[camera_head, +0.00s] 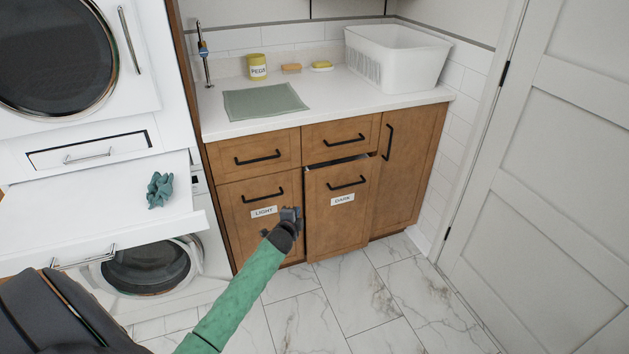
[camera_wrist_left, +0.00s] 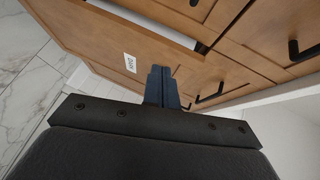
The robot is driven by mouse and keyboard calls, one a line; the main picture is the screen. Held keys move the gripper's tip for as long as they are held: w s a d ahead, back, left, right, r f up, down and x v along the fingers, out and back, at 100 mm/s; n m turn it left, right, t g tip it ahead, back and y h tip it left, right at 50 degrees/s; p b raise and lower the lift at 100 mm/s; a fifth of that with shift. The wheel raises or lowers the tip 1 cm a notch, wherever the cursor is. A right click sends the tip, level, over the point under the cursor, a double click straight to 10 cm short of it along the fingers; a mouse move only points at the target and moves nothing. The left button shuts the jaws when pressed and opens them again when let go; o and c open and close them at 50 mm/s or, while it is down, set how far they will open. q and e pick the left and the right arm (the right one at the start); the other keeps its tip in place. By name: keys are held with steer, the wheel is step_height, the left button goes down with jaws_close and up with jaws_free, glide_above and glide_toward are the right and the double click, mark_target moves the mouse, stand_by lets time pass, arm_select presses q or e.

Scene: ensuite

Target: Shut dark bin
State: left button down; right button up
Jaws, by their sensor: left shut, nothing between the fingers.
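The dark bin (camera_head: 341,215) is a brown wooden pull-out front with a black bar handle and a white DARK label. It stands a little out from the cabinet, with a dark gap along its top. It also fills much of the left wrist view (camera_wrist_left: 100,45), with its label and open top edge showing. My left gripper (camera_head: 291,215) is shut and empty, in front of the cabinet by the bin's left edge. In the left wrist view its closed fingers (camera_wrist_left: 162,85) point at the cabinet fronts; contact cannot be told. My right gripper is out of view.
The light bin (camera_head: 250,222) left of it looks flush. The counter (camera_head: 330,104) holds a white basket (camera_head: 398,58), a folded cloth (camera_head: 264,101) and a yellow jar (camera_head: 257,67). Marble floor is clear.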

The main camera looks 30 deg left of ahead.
arm_select(q)
steer(key=w+d+r+m+t+h, duration=0.1)
steer(key=d+r+m+t+h, duration=0.15)
steer(key=d+r, duration=0.2)
steer(key=m+p, duration=0.1)
glide_toward(319, 173)
steer(key=w+d, duration=0.2)
steer(key=w, duration=0.1)
steer(key=shift+w+a+f+t+p, duration=0.15)
steer(key=shift+w+a+f+t, duration=0.1)
steer(key=shift+w+a, duration=0.25)
steer(key=shift+w+a+f+t+p, duration=0.15)
steer(key=shift+w+a+f+t, duration=0.05)
steer(key=shift+w+a, duration=0.6)
steer(key=shift+f, duration=0.1)
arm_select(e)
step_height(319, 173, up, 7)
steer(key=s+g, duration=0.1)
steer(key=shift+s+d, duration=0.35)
